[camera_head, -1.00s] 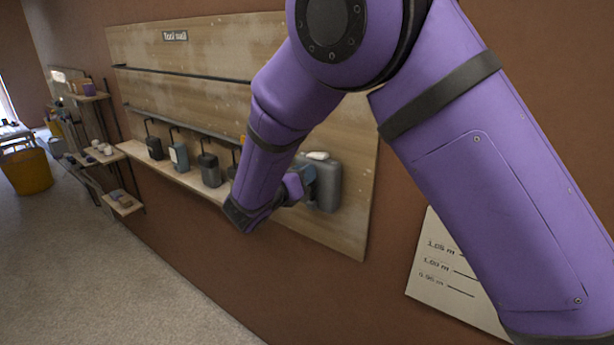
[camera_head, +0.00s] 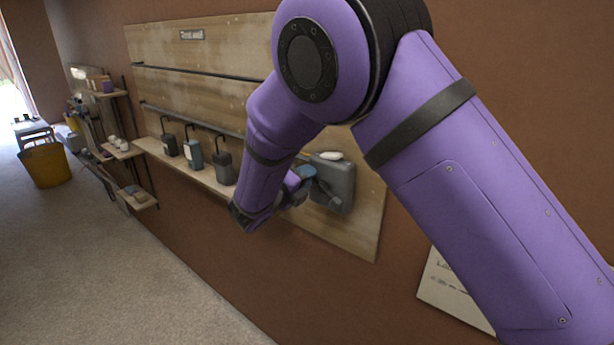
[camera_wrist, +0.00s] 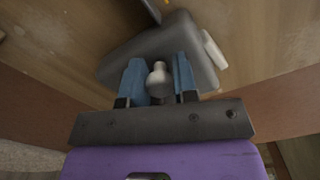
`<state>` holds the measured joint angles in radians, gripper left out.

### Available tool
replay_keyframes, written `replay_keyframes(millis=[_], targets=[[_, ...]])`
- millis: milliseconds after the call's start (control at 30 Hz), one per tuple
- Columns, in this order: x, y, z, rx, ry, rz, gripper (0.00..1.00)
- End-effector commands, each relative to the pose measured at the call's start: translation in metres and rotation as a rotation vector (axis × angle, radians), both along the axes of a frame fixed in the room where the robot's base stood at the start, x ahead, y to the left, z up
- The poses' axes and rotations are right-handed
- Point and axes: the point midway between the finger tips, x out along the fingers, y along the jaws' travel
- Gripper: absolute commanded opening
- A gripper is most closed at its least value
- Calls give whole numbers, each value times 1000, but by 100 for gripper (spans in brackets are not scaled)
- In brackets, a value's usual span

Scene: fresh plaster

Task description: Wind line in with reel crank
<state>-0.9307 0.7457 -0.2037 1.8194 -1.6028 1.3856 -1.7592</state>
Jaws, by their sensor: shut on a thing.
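The reel (camera_head: 334,181) is a grey box mounted on the wooden tool wall board, with a small white piece (camera_head: 331,156) on its top. It also shows in the wrist view as a grey body (camera_wrist: 205,64), with the white piece (camera_wrist: 215,49) along its edge. My gripper (camera_head: 308,180) is at the reel's left front side. In the wrist view its two blue fingers (camera_wrist: 160,82) stand on both sides of the crank's pale rounded knob (camera_wrist: 159,72) and are shut on it. The rest of the crank is mostly hidden by my gripper.
A narrow shelf (camera_head: 200,175) left of my arm carries several dark bottle-like items with hooks. Further left are small wall shelves (camera_head: 140,200) and a yellow bucket (camera_head: 45,165) on the floor. The floor in front of the wall is clear.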

Motion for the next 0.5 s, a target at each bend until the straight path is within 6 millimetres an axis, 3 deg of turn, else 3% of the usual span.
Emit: replay_keyframes(millis=[500], targets=[[1, 2, -5, -79, 64, 1, 3]])
